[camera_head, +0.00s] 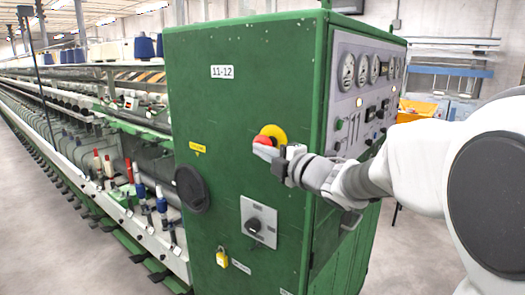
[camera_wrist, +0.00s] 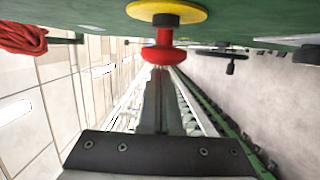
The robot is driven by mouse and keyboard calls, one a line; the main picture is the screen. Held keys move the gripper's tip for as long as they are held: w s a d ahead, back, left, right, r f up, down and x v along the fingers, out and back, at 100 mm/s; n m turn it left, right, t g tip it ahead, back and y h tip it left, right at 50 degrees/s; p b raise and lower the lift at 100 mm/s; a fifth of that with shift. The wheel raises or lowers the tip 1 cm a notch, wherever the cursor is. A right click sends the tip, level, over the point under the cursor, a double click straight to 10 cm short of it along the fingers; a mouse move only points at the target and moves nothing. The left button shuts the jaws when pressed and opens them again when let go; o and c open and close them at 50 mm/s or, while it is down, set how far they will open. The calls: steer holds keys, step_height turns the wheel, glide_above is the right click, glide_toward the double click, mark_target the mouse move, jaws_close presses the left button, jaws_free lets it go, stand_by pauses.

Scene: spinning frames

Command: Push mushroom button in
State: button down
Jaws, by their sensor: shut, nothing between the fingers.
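The red mushroom button (camera_head: 262,140) stands out from a yellow round plate (camera_head: 275,132) on the side of a green cabinet (camera_head: 245,100). My gripper (camera_head: 264,152) is at the button, its tip overlapping the button's lower edge in the head view.
A rotary switch (camera_head: 258,222) and a yellow padlock (camera_head: 221,258) are lower on the cabinet. A gauge panel (camera_head: 365,80) is on the right face. A long spinning machine (camera_head: 90,130) extends left.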

steer(key=shift+w+d+b, duration=0.45)
steer(key=shift+w+d, duration=0.35)
steer(key=shift+r, duration=0.1)
